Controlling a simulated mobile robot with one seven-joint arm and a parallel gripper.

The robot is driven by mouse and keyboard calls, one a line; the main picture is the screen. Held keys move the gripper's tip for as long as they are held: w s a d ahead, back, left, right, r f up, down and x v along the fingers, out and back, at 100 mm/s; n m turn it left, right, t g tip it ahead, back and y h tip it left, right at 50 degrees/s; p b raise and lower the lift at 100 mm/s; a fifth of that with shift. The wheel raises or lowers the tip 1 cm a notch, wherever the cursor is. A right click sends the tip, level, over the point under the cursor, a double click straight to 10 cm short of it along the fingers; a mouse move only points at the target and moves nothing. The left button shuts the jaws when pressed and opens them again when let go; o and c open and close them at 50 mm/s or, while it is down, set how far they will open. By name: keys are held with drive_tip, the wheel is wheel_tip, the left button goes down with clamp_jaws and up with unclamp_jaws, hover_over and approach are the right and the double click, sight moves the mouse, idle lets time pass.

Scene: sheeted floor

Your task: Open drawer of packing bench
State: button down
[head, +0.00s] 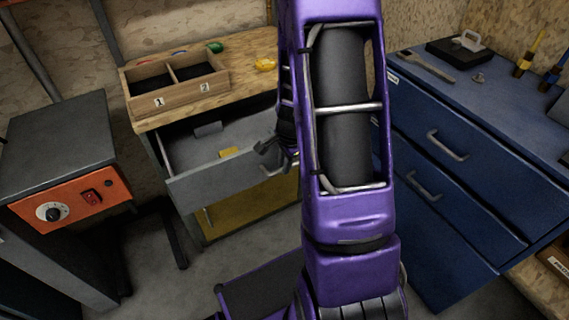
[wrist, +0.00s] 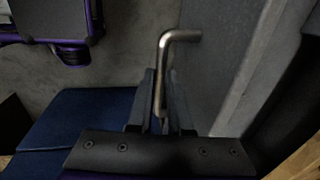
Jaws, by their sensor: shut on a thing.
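The packing bench (head: 245,72) has a pale wooden top and stands at the back centre in the head view. Its grey drawer (head: 205,181) is pulled out, with its inside showing. My gripper (head: 272,158) is at the right end of the drawer front, partly hidden by my purple arm. In the wrist view, my gripper (wrist: 163,108) is shut on the drawer's bent metal handle (wrist: 180,37), with the bar between the fingers. The drawer front (wrist: 215,75) also shows there, beside the handle.
A yellow block (head: 228,152) and a dark grey item (head: 208,129) lie in the drawer. A wooden two-part tray (head: 178,104) sits on the bench. A blue drawer cabinet (head: 460,190) stands right, a grey cabinet with an orange panel (head: 75,200) left. Floor below the drawer looks clear.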

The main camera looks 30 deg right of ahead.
idle(0.4)
drive_tip(key=c, duration=0.8)
unclamp_jaws()
drive_tip(key=shift+c, duration=0.2)
drive_tip(key=s+r+p, duration=0.1)
drive_tip(key=r+p, duration=0.1)
drive_tip(key=r, duration=0.6)
drive_tip(key=s+r+p, duration=0.2)
drive_tip(key=r, duration=0.7)
drive_tip(key=shift+s+p, duration=0.25)
drive_tip(key=shift+p, duration=0.15)
